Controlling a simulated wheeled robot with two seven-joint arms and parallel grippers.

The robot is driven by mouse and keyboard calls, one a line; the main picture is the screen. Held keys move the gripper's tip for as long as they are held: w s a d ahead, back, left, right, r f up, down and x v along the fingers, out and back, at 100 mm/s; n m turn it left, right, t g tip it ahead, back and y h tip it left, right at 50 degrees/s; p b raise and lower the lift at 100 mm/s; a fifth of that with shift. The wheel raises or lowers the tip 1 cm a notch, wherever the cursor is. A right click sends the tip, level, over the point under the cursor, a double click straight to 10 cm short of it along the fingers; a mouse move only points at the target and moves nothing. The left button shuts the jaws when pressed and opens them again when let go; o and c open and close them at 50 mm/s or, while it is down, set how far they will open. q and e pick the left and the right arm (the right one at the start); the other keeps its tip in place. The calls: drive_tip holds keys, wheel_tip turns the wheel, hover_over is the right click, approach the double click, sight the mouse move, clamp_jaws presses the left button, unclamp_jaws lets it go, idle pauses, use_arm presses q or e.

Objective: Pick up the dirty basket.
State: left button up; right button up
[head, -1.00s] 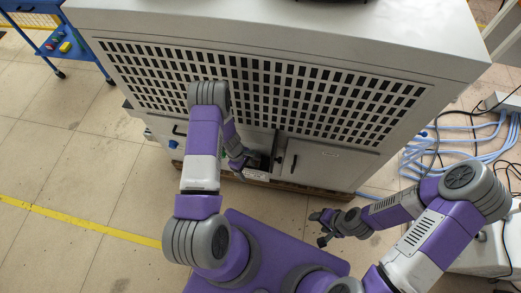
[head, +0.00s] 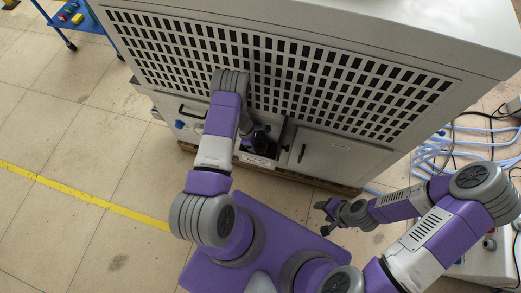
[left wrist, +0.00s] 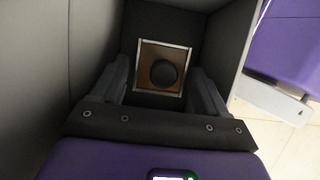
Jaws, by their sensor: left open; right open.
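A square, brown, light-rimmed piece with a dark round knob, which looks like the basket (left wrist: 147,54), shows inside a dark-walled compartment in the left wrist view. I cannot tell whether it is dirty. My left gripper (left wrist: 162,85) is open and points at it, with one finger on each side in the picture and no visible contact. In the head view my left gripper (head: 258,143) is at the opening low in the machine front, and the basket is hidden there. My right gripper (head: 329,215) is open and empty, out in front of the machine.
The large grey machine (head: 438,52) with a slotted grille stands ahead. A closed door panel (head: 335,155) is right of the opening. The compartment's walls (left wrist: 226,40) are close around my left gripper. Blue hoses (head: 440,150) lie at the right.

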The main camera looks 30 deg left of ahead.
sight(260, 148)
use_arm(q)
drive_tip(key=x, duration=0.3)
drive_tip(key=shift+f+b, duration=0.1)
drive_tip(key=shift+b, duration=0.25)
drive_tip(key=c, duration=0.9)
drive_tip(key=shift+o, duration=0.2)
